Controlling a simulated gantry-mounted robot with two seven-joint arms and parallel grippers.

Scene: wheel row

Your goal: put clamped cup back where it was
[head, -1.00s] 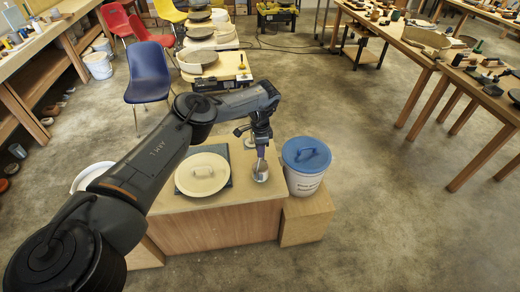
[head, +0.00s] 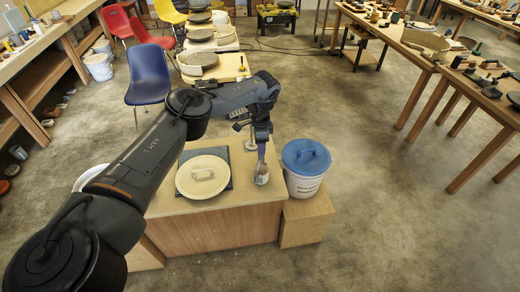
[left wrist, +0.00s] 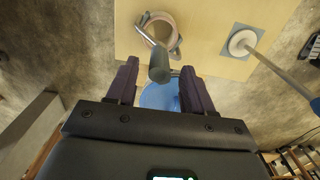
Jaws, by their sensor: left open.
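The cup (head: 262,179) stands near the front right edge of the wooden table, below my left gripper (head: 262,155). In the left wrist view the cup (left wrist: 149,30) shows as a pale round rim with metal around it, and a grey cylindrical bar (left wrist: 159,66) points from it toward my fingers. My left gripper (left wrist: 161,88) is open, with its purple fingers apart. The bar's end shows just ahead of the gap between the fingertips; I cannot tell whether they touch. The right gripper is not in view.
A white bucket with a blue lid (head: 305,156) stands close on the right of the cup. A thin stand with a round white base (left wrist: 242,43) is on the table behind.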

